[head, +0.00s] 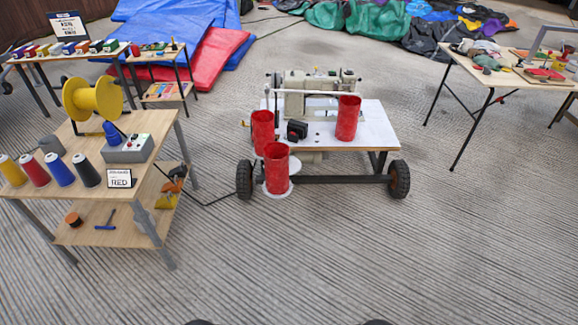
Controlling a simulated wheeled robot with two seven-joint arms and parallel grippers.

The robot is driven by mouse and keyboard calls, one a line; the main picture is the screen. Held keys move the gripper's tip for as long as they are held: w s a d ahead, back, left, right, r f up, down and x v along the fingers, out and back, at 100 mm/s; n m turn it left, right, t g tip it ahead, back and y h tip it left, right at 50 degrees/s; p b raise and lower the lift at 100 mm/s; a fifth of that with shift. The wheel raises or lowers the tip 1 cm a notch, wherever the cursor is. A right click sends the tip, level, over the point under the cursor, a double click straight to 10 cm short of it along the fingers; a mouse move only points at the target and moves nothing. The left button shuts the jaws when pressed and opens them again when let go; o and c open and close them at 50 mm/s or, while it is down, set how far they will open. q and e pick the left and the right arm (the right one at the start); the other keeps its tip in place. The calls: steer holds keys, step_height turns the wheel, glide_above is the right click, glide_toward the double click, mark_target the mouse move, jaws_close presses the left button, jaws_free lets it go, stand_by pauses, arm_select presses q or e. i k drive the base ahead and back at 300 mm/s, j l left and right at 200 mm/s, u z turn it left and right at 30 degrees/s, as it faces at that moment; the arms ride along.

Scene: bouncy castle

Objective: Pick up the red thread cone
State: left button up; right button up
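The red thread cone (33,171) stands upright on the top of a wooden table (165,127) at the left. It is in a row with a yellow cone (12,171) to its left, then a blue cone (59,170) and a dark grey cone (86,171) to its right. Neither of my grippers is in view. Only two small dark shapes show at the bottom edge, and I cannot tell what they are.
A control box (127,148), a card reading RED (120,179) and a large yellow spool (92,99) share that table. A wheeled sewing machine cart (375,125) with red cylinders (347,118) stands at centre. A table (455,65) stands right. The foreground floor is clear.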

mark_target(39, 177)
steer(key=u, duration=1.65)
steer(key=i+u, duration=0.1)
steer(key=i, duration=0.25)
